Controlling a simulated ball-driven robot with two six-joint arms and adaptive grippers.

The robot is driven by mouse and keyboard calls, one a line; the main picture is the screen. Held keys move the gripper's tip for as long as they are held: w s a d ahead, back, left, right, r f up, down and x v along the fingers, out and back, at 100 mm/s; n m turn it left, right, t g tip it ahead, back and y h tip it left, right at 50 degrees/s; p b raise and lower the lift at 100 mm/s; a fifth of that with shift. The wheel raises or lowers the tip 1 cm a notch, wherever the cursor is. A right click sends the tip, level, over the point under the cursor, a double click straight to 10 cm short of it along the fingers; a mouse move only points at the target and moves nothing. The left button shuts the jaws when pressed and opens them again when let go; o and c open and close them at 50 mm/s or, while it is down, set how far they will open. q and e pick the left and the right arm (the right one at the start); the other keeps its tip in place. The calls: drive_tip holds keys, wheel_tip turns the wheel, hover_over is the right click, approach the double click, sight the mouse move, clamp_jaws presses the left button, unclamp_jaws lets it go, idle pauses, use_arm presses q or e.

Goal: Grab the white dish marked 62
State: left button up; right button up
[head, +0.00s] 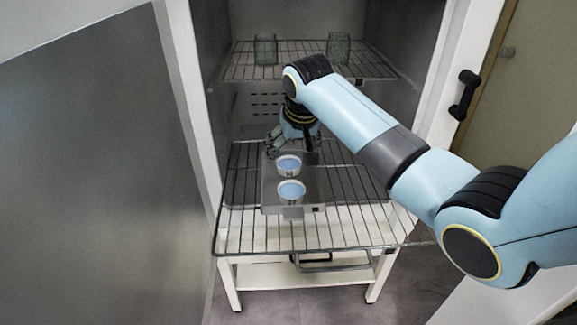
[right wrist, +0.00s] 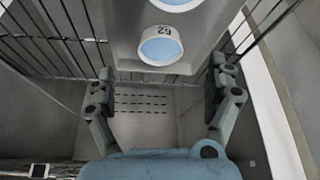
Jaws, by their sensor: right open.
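The white dish marked 62 (right wrist: 160,47) shows in the right wrist view, with blue contents and its number upside down. It appears to be the farther of two dishes in the head view (head: 288,167), standing on a grey tray (head: 313,185). My right gripper (right wrist: 162,72) is open and empty, its fingers spread to either side below the dish in the wrist picture. In the head view the right gripper (head: 292,146) is just behind the far dish. I cannot tell whether it touches it. My left gripper is not in view.
A second white dish with blue contents (head: 291,191) stands close in front on the same tray. The tray lies on a wire rack (head: 350,228). An upper rack (head: 300,71) holds two glass vessels (head: 265,49) (head: 338,47). Cabinet walls flank the racks.

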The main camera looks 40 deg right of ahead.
sight(289, 162)
drive_tip(key=x, duration=0.6)
drive_tip(key=shift+w+d+f, duration=0.1)
drive_tip(key=shift+w+f, duration=0.1)
drive_tip(key=shift+w, duration=0.15)
drive_tip(key=c, duration=1.2)
drive_tip(key=shift+r, duration=0.15)
drive_tip(key=shift+c, duration=0.2)
